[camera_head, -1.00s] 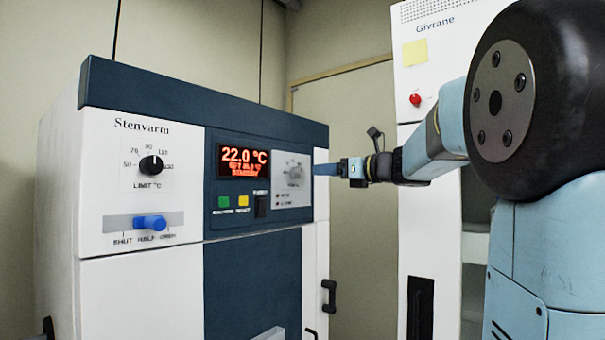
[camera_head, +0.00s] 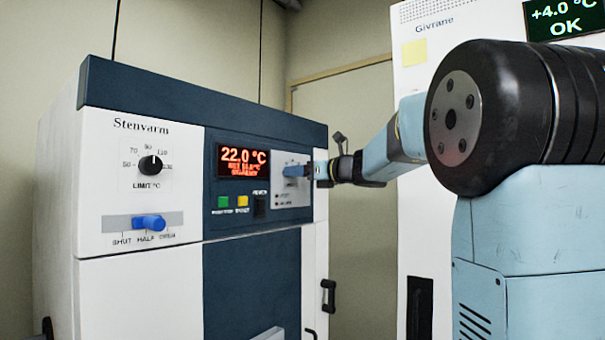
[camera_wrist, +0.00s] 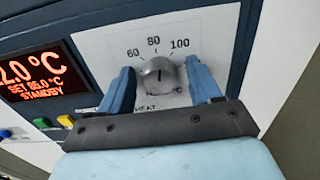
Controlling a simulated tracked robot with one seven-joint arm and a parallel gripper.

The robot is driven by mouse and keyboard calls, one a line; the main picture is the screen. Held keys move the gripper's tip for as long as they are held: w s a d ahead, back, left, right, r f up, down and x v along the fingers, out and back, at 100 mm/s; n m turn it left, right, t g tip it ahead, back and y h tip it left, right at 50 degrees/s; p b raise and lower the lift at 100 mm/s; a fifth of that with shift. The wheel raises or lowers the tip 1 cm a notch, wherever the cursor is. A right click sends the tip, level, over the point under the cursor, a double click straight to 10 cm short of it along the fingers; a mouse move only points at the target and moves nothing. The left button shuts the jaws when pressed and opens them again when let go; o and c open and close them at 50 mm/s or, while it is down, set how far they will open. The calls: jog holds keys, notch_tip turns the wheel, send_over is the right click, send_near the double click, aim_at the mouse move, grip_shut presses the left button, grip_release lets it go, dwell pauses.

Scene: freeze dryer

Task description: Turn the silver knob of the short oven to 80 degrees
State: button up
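The silver knob (camera_wrist: 158,76) sits on a white dial plate marked 60, 80 and 100, with "HEAT" below it. Its dark pointer line looks roughly upright, towards 80. My gripper (camera_wrist: 158,84) is open, with one blue finger on each side of the knob; I cannot tell whether either finger touches it. In the head view my gripper (camera_head: 287,171) is at the short oven's (camera_head: 140,270) control panel and covers the knob. The oven's display (camera_head: 243,161) reads 22.0 °C in red; in the wrist view the display (camera_wrist: 35,78) shows "SET 65.0 °C" and "STANDBY".
A black limit knob (camera_head: 150,165) and a blue slider (camera_head: 149,222) are on the oven's left front. Green (camera_head: 223,202) and yellow (camera_head: 242,201) buttons and a black switch (camera_head: 260,205) sit below the display. A tall white Givrane unit (camera_head: 412,75) stands at right.

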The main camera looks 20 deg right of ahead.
jog(key=c, duration=1)
jog(key=shift+n, duration=1)
jog(key=o, duration=1)
jog(key=shift+s+d, duration=0.1)
jog(key=shift+s, duration=0.05)
jog(key=v, duration=1.3)
jog(key=shift+s+d, duration=0.2)
